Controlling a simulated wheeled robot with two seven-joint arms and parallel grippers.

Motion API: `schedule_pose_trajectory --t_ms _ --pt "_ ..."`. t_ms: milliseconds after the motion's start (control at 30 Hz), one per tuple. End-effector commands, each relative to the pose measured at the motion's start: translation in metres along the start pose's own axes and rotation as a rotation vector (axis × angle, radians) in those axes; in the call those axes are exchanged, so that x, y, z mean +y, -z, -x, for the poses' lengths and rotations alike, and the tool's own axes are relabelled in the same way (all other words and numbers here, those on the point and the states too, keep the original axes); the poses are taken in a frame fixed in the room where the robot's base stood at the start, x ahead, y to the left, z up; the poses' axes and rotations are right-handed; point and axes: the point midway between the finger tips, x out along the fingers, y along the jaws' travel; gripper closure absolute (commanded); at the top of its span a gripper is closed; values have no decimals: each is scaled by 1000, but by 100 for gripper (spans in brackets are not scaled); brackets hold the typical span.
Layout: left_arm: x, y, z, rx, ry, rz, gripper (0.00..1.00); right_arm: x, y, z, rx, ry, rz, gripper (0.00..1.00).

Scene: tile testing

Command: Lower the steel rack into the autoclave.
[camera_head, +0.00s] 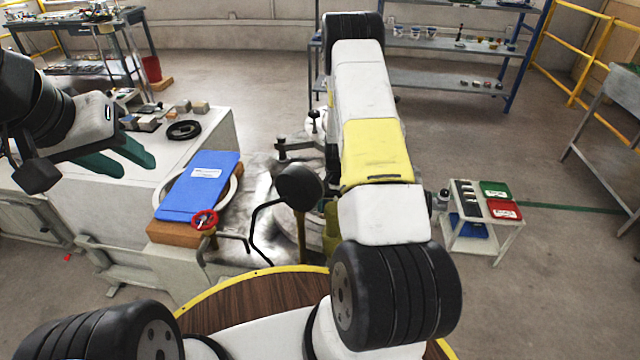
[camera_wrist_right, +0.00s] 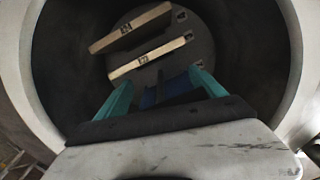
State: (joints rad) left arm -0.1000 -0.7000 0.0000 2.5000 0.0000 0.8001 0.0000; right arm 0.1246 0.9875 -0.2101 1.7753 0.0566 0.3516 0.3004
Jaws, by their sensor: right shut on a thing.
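The round grey steel rack (camera_wrist_right: 190,57) shows in the right wrist view inside the dark opening of the autoclave, whose pale rim (camera_wrist_right: 302,45) curves around it. Two pale tiles with dark labels, an upper one (camera_wrist_right: 130,27) and a lower one (camera_wrist_right: 150,56), stand on the rack. My right gripper (camera_wrist_right: 158,84) is shut on the rack, with a dark blue part between its teal fingers; the exact grip point is hard to see. In the head view my right arm hides this gripper and the rack. My left gripper (camera_head: 138,168) is open and empty, above the pale bench.
The pale bench (camera_head: 85,192) carries small blocks and a black ring (camera_head: 184,130). A small white cart (camera_head: 480,240) with coloured trays stands right.

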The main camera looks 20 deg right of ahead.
Motion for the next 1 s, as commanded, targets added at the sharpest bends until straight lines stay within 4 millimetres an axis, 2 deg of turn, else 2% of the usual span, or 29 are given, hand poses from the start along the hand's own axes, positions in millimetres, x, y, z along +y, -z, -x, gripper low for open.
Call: schedule_pose_trajectory --t_ms 600,1000 --pt "0 0 0 0 0 0 64 -1 1 -28 3 2 0 93" --pt "0 0 0 0 0 0 64 -1 1 -30 3 2 0 94"
